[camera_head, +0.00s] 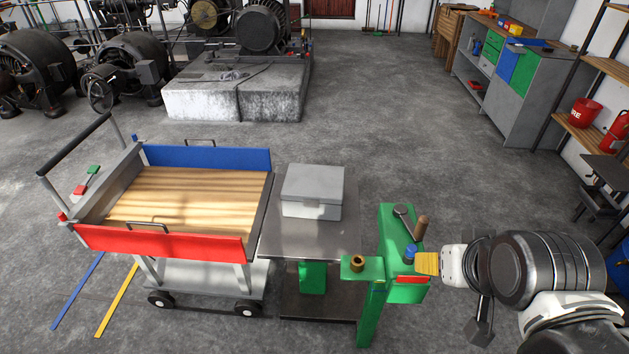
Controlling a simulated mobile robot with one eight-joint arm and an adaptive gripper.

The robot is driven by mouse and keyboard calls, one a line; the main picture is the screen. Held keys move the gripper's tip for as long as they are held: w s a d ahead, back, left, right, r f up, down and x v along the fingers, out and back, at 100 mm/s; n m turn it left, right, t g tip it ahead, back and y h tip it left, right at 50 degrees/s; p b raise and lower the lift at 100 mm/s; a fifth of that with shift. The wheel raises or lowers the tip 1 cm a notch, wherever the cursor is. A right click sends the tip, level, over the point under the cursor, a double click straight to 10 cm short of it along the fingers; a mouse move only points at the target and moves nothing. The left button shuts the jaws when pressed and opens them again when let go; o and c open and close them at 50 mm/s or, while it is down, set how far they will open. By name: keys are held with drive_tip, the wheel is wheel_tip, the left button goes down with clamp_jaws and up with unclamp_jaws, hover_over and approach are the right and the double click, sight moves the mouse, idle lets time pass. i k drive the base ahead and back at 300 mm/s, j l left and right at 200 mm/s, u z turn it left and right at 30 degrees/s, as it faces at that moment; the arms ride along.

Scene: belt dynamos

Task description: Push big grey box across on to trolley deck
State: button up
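The big grey box (312,184) sits upright with its lid shut on a grey metal table top (310,240), nearer its back half. The trolley (258,250) stands close against the table's left side, and its wooden deck (185,200) is empty. The deck has a blue side board (205,157) at the back and a red one (165,242) at the front; its side facing the table has no raised board. My gripper (428,263) is right of the green stand, well away from the box. Whether its fingers are open or shut is unclear.
A green stand (392,230) with a crank handle, a blue knob and a brass bush is at the table's right, between my gripper and the box. Yellow (118,300) and blue (78,290) lines mark the floor. The floor behind the table is clear.

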sight(309, 191)
drive_tip(key=i+l+u, duration=0.1)
drive_tip(key=i+l, duration=0.2)
drive_tip(key=i+l+u, duration=0.15)
drive_tip(key=i+l, duration=0.15)
drive_tip(key=i+l+u, duration=0.1)
drive_tip(key=i+l, duration=0.15)
drive_tip(key=l, duration=0.25)
drive_tip(key=i+l+u, duration=0.1)
drive_tip(key=i+l, duration=0.15)
drive_tip(key=l, duration=0.2)
drive_tip(key=i+l+u, duration=0.2)
drive_tip(key=i+l, duration=0.2)
drive_tip(key=i, duration=0.2)
